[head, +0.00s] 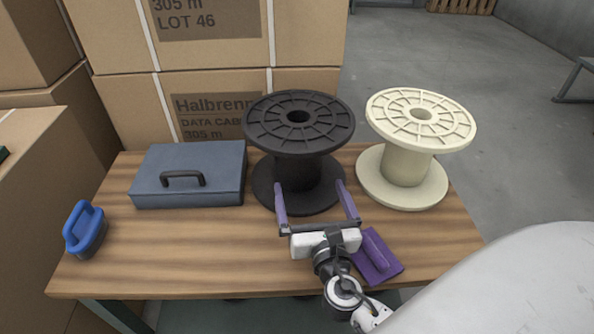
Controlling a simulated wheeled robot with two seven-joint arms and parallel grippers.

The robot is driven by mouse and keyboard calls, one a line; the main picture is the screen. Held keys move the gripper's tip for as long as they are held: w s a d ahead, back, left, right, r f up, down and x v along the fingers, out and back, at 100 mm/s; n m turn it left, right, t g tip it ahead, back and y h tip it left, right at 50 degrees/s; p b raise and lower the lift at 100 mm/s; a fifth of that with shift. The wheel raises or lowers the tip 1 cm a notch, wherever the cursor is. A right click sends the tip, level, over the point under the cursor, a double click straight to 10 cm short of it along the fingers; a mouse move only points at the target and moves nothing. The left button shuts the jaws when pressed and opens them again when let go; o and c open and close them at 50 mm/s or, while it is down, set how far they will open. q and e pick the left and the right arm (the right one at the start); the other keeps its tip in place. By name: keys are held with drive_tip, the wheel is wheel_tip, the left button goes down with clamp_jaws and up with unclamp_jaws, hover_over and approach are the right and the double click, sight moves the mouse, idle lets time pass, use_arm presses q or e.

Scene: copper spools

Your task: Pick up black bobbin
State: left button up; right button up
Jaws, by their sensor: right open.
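The black bobbin (299,124) stands upright on the wooden table, a large spool with a ribbed top flange and a round centre hole. My right gripper (313,190) is open, its two purple fingers pointing away from me. The fingers sit on either side of the front of the bobbin, over its lower flange, with the core between and beyond them. I cannot tell whether they touch it. My left gripper is not in view.
A cream spool (408,184) stands close on the right. A blue-grey case (189,176) lies on the left, near a blue-handled tool (84,229). A purple object (377,257) lies beside my right wrist. Cardboard boxes (215,55) rise behind. The table's (200,250) front left is clear.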

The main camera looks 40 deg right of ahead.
sight(304, 173)
drive_tip(key=shift+w+n, duration=0.3)
drive_tip(key=shift+n, duration=0.2)
drive_tip(key=x, duration=0.3)
drive_tip(key=shift+w+d+r, duration=0.15)
drive_tip(key=shift+w, duration=0.2)
drive_tip(key=b+x, duration=0.1)
drive_tip(key=x, duration=0.5)
drive_tip(key=shift+w, duration=0.2)
drive_tip(key=c, duration=1.1)
drive_tip(key=shift+c, duration=1.3)
